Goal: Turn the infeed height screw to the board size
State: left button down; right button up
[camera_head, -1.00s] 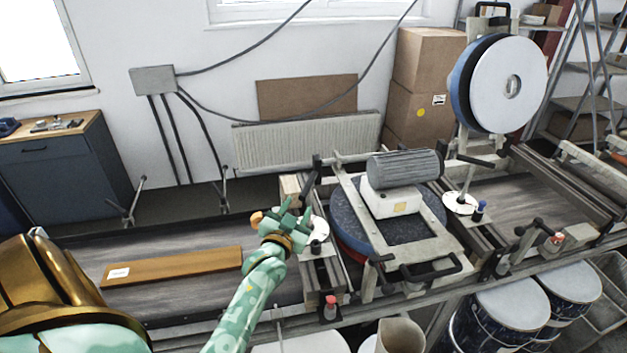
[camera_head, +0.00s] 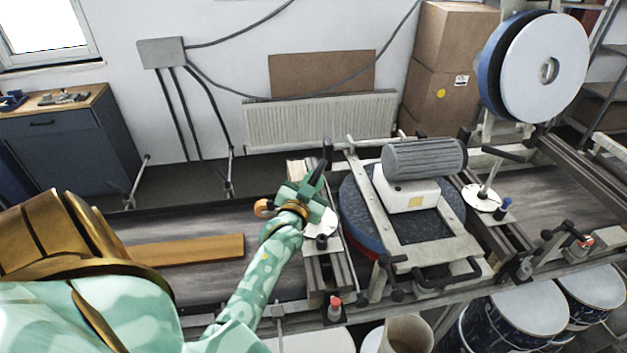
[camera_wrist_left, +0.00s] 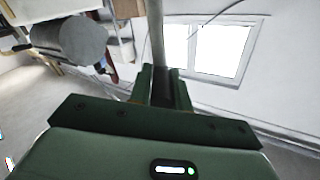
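The infeed height screw stands at the left side of the sanding head, with a pale round dial (camera_head: 322,226) at its foot and a black upright handle (camera_head: 327,153). My green left gripper (camera_head: 313,183) is at the screw, just above the dial, its fingers at the lower part of the handle. In the left wrist view the fingers (camera_wrist_left: 165,88) stand close on either side of a dark gap, and a grey rod (camera_wrist_left: 157,38) rises behind them. Whether they press on the handle cannot be told. A brown board (camera_head: 190,250) lies on the infeed belt. My right gripper is out of view.
The sanding unit with a grey motor (camera_head: 424,158) is right of the screw. A second dial (camera_head: 482,197) stands beyond it. A red-capped knob (camera_head: 334,303) is on the front rail. Drums (camera_head: 515,320) stand below the conveyor.

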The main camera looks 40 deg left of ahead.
pick_arm(q)
jog(key=shift+a+m+h, duration=0.1)
jog(key=shift+m+h, duration=0.3)
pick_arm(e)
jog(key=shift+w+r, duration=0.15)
